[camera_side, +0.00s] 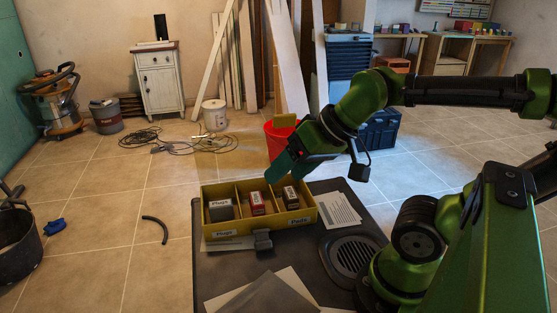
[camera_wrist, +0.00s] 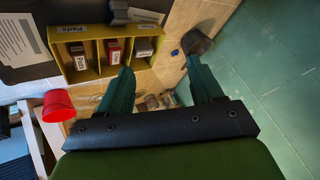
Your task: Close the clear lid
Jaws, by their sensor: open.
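A yellow bin (camera_side: 245,229) with three compartments sits on the dark table; it also shows in the wrist view (camera_wrist: 92,73). Each compartment holds a small labelled box: a dark one (camera_side: 221,211) at left, a red one (camera_side: 257,204) in the middle, a dark brown one (camera_side: 291,198) at right.
A dark grey block (camera_side: 262,241) is at the bin's front. Printed sheets (camera_side: 341,211) and a round grille (camera_side: 353,256) are to the right. A red bucket (camera_side: 279,137) stands on the floor behind.

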